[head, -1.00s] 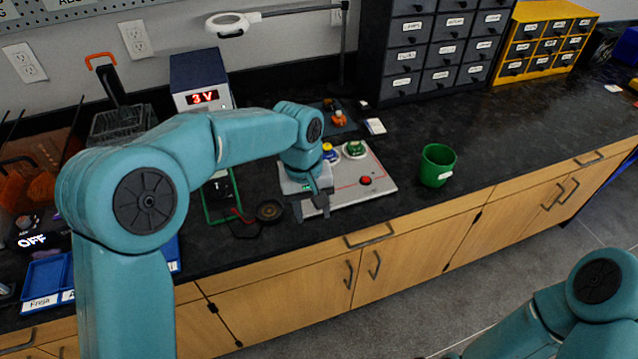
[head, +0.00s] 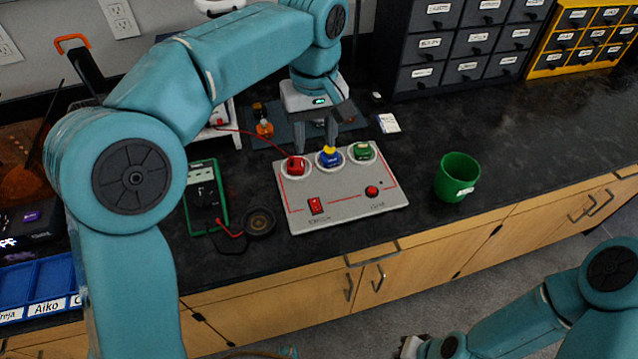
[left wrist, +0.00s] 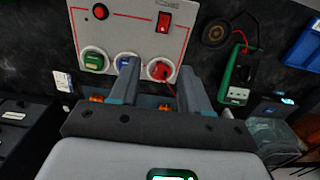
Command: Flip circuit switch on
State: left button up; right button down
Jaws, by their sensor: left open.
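The grey circuit panel (head: 345,217) lies flat on the black counter. Its red rocker switch (head: 316,205) sits near the front left and also shows at the top of the left wrist view (left wrist: 164,20). I cannot tell which way the rocker is tipped. A round red button (head: 372,191) is to its right. Red (head: 296,166), blue-and-yellow (head: 330,156) and green (head: 362,151) parts sit in round sockets along the back. My left gripper (head: 316,146) is open and empty, pointing down at the panel's back edge, behind the rocker switch.
A green multimeter (head: 204,195) and a dark round disc (head: 259,222) are left of the panel. A green cup (head: 457,177) stands to the right. Drawer cabinets (head: 458,45) line the back. The counter between panel and cup is clear.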

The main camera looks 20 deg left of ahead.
aim_at(314, 201)
pick_arm(q)
jog(key=f+b, duration=0.1)
jog(key=f, duration=0.4)
jog(key=f+b, duration=0.1)
jog(key=f, duration=0.4)
jog(key=f+b, duration=0.1)
jog(key=f, duration=0.4)
jog(key=shift+s+f, duration=0.2)
jog(key=shift+s, duration=0.2)
jog(key=shift+s+f, duration=0.1)
jog(key=shift+f, duration=0.15)
